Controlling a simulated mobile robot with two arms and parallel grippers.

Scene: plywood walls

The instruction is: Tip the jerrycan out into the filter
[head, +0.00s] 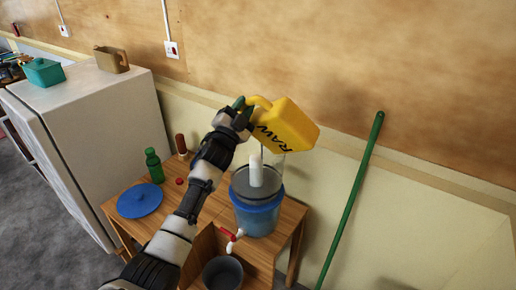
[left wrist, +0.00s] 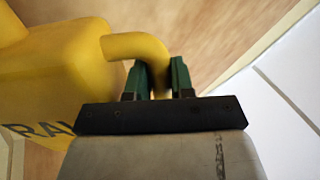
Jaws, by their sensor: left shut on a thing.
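The yellow jerrycan (head: 286,126), marked RAW, is tilted in the air above and slightly right of the filter. My left gripper (head: 244,104) is shut on its handle. In the left wrist view, the green fingers (left wrist: 158,78) stand on both sides of the handle, beside the yellow body (left wrist: 55,85). The filter (head: 257,212) is a blue bucket with a grey upper part and a white upright candle (head: 256,172). A faint, clear outline shows between jerrycan and filter; I cannot tell what it is. My right gripper is out of view.
The filter stands on a wooden table (head: 178,203) with a blue lid (head: 140,201), green bottle (head: 154,166) and brown-handled item (head: 181,145). A dark pot (head: 222,273) sits below the red-handled tap (head: 232,237). A green pole (head: 350,200) leans on the wall.

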